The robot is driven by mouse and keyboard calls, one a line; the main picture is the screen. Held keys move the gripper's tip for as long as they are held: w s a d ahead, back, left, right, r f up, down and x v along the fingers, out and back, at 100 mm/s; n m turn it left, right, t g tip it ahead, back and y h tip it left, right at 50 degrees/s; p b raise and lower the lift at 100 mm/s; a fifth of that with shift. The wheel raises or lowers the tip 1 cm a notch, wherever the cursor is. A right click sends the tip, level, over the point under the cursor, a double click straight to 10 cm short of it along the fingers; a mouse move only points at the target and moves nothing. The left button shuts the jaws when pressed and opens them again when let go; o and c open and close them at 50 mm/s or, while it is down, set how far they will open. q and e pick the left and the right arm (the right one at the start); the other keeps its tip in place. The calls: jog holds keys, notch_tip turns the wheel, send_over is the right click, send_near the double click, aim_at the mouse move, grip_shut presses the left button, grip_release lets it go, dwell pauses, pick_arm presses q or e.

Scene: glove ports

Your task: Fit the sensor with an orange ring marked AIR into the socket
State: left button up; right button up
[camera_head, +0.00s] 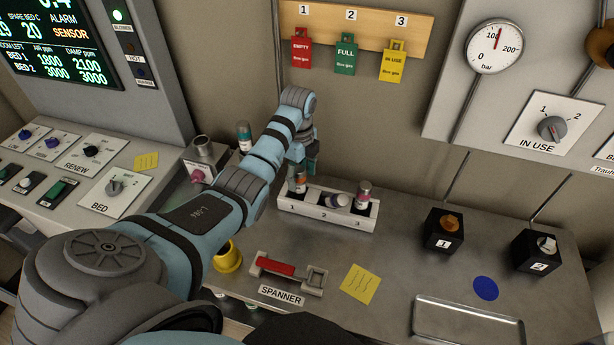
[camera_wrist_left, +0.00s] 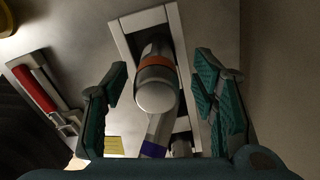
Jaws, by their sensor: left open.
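The sensor with an orange ring (camera_head: 300,186) stands in slot 1 of a white rack (camera_head: 345,222) on the grey bench. In the left wrist view the same sensor (camera_wrist_left: 155,96) sits between my left gripper's fingers (camera_wrist_left: 160,85), with a gap on each side. My left gripper (camera_head: 300,165) is open, just above and around the sensor's top. The AIR marking is not readable. A grey cylindrical fitting (camera_head: 203,147) stands on a box at the left; I cannot tell whether it is the socket. My right gripper is not in view.
A pink-ringed sensor (camera_head: 363,194) stands in slot 3. A teal-banded cylinder (camera_head: 244,136) stands behind my arm. A red-handled spanner (camera_head: 278,267), a yellow cup (camera_head: 228,258) and black valve blocks (camera_head: 443,230) are also on the bench.

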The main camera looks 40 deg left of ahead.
pick_arm(q)
jog(key=shift+s+f, duration=0.1)
jog(key=shift+f, duration=0.2)
jog(key=shift+s, duration=0.15)
jog(key=c, duration=1)
grip_shut()
